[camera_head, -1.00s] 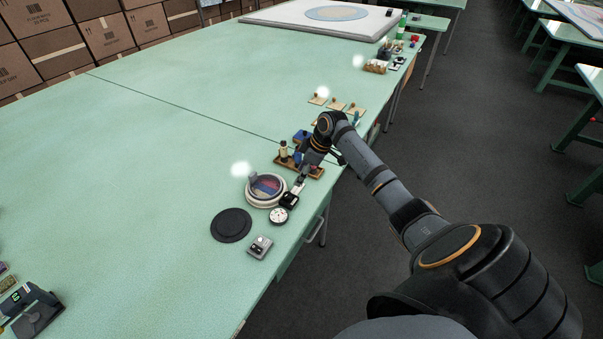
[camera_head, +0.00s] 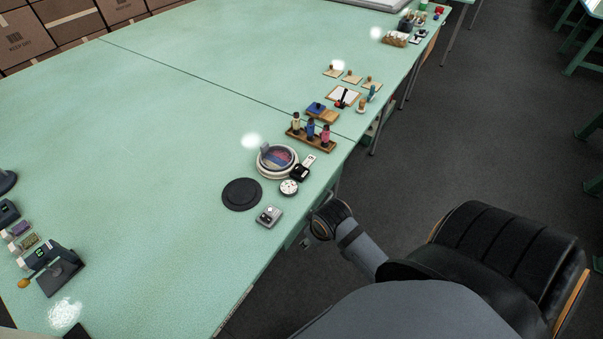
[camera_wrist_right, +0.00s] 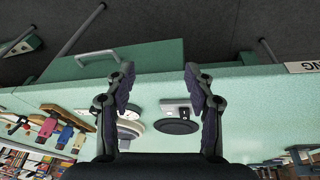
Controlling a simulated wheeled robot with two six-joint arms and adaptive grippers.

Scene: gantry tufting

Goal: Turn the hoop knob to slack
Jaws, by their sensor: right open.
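The hoop (camera_head: 278,159) is a round pale ring with blue and red cloth inside, flat on the green table near its right edge. A small grey stub (camera_head: 264,148) stands at its far left rim, and a black block (camera_head: 299,172) sits by its right side. I cannot tell for sure which is the knob. In the right wrist view the hoop (camera_wrist_right: 130,128) is partly hidden behind a finger. My right gripper (camera_wrist_right: 158,75) is open and empty, by the table edge and apart from the hoop. My left gripper is not in view.
A black disc (camera_head: 242,194), a white dial (camera_head: 289,187) and a grey box (camera_head: 269,215) lie close to the hoop. A wooden rack (camera_head: 311,138) with coloured bottles stands beyond it. The table's left middle is clear. A drawer handle (camera_wrist_right: 97,57) shows below the edge.

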